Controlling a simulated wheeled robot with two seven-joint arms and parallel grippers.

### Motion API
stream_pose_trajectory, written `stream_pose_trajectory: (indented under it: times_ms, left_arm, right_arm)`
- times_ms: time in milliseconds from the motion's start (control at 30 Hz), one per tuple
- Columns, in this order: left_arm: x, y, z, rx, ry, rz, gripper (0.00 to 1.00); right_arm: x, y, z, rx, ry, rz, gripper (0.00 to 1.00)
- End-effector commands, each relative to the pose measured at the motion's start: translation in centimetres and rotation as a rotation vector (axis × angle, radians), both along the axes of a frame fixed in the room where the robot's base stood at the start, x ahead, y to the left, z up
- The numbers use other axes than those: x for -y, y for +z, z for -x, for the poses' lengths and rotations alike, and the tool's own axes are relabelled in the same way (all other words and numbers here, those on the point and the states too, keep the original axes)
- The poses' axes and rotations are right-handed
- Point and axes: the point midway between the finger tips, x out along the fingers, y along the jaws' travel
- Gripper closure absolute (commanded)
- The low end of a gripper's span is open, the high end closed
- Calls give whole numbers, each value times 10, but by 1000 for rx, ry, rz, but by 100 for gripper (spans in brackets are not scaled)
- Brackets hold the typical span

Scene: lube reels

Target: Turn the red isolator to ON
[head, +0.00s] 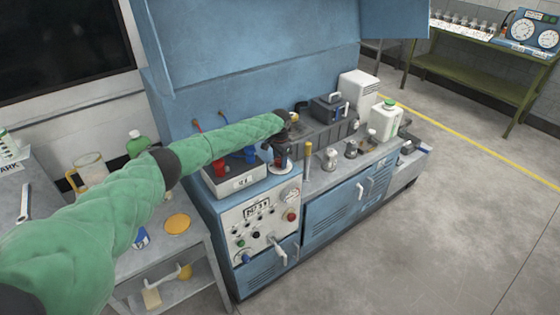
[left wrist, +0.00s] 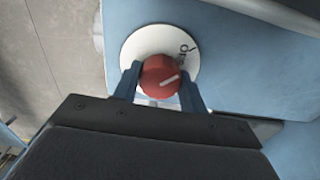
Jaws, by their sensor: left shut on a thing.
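The red isolator (left wrist: 159,72) is a round red knob with a white pointer line, set on a white round plate (left wrist: 137,47) on a blue surface. The pointer line slants up to the right, toward dark lettering on the plate that I cannot read surely. My left gripper (left wrist: 158,88) has one finger on each side of the knob and is shut on it. In the head view my left gripper (head: 284,145) points down at the near edge of the blue bench, beside the grey box; the knob is mostly hidden there. My right gripper is out of view.
The panel (head: 262,222) below carries a gauge, a red button and several small knobs. A grey box (head: 236,182) with red and blue parts stands left of the gripper. A yellow-topped post (head: 308,160) and metal cans stand to its right. The floor in front is clear.

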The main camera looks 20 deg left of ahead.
Motion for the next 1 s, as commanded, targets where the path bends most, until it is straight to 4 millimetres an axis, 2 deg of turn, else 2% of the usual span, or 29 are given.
stream_pose_trajectory:
  times_ms: [167,500,700,833,1000]
  left_arm:
    - [0,-3,0,-1,-78,1,81]
    - [0,-4,0,1,-365,2,81]
    - [0,-3,0,2,-555,2,81]
    - [0,-2,-1,2,-679,1,81]
    - [0,-2,-1,2,-840,0,81]
  right_arm:
    - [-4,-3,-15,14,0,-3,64]
    - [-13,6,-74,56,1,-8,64]
    - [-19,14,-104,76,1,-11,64]
    - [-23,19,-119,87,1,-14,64]
    - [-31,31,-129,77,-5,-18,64]
